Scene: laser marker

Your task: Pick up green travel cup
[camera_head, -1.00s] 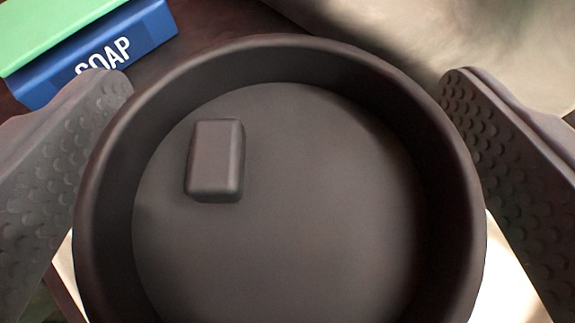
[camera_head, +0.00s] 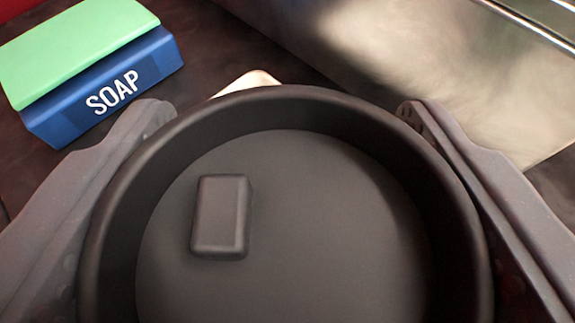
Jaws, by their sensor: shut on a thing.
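The travel cup (camera_head: 320,230) fills the lower middle of the view, seen from above. Only its dark round top shows, with a raised rim and a small rectangular tab left of centre. Its green side is hidden below the rim. My gripper (camera_head: 285,112) is shut on the cup, one grey finger pressed against the left side of the rim and the other against the right.
A blue soap box (camera_head: 110,92) with a green top (camera_head: 75,50) lies at the upper left, close beyond the left finger. A shiny metal surface (camera_head: 400,60) lies at the upper right. A pale object (camera_head: 248,82) peeks out behind the rim. Dark counter shows between them.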

